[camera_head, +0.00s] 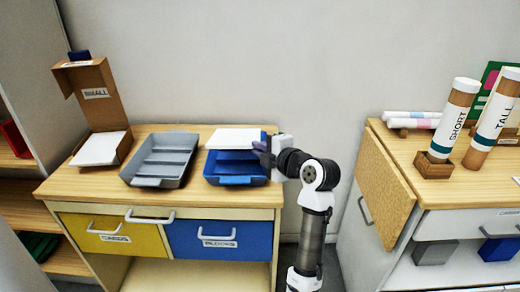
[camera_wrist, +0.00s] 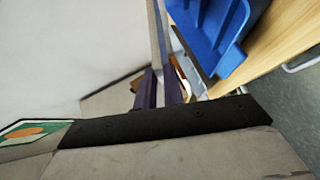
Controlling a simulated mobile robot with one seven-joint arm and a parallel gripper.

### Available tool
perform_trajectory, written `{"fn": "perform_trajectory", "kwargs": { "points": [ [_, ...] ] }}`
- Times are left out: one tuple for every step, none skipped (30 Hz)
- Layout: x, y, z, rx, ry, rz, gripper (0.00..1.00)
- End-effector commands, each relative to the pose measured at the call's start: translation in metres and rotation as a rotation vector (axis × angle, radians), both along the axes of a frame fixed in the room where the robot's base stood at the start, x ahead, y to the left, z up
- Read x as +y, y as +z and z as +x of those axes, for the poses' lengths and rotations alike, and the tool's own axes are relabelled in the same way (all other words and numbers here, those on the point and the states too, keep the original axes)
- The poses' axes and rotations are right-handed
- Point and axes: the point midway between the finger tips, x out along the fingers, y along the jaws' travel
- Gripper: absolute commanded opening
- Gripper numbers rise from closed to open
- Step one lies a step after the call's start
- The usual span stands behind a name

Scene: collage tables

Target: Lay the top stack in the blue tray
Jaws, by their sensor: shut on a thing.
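A white stack (camera_head: 233,138) is held roughly level above the back part of the blue tray (camera_head: 234,180), on the right end of the wooden cabinet top. My gripper (camera_head: 264,147) is at the right edge of the stack, shut on it. In the wrist view, my gripper's two dark purple fingers (camera_wrist: 159,92) close on a thin, pale edge. The blue tray (camera_wrist: 210,30) shows beyond them at the upper right. Whether the stack touches the tray's rim, I cannot tell. The tray's floor is partly hidden by the stack.
A grey tray (camera_head: 160,180) stands left of the blue tray. Farther left is an open cardboard box (camera_head: 92,93) labelled SMALL, with another white stack (camera_head: 99,149). A second cabinet (camera_head: 455,196) stands to the right, bearing tubes labelled SHORT (camera_head: 450,122) and TALL (camera_head: 494,124).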

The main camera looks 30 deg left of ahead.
Motion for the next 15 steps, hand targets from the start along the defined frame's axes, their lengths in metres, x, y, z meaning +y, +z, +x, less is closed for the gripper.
{"fn": "perform_trajectory", "kwargs": {
  "points": [
    [0.001,-0.002,0.002,-0.001,0.0,0.002,0.0],
    [0.002,-0.004,0.003,-0.001,0.0,0.002,0.0],
    [0.003,-0.005,0.004,0.0,-0.001,0.003,0.0],
    [0.003,-0.007,0.005,0.0,-0.001,0.003,0.0],
    [0.004,-0.008,0.006,-0.001,0.0,0.003,0.0],
    [0.004,-0.01,0.008,-0.001,0.0,0.003,0.0],
    [0.005,-0.011,0.009,-0.001,0.0,0.003,0.0],
    [0.006,-0.013,0.01,-0.001,-0.001,0.003,0.0],
    [0.006,-0.015,0.011,-0.001,-0.001,0.003,0.0],
    [0.007,-0.016,0.012,-0.001,-0.001,0.003,0.0],
    [0.008,-0.017,0.013,-0.001,-0.001,0.003,0.0],
    [0.009,-0.019,0.014,0.0,-0.001,0.003,0.0],
    [0.009,-0.021,0.015,0.0,-0.001,0.002,0.0],
    [0.01,-0.023,0.016,0.0,-0.001,0.002,0.0],
    [0.01,-0.026,0.017,-0.001,-0.001,0.002,0.0]
  ]
}}
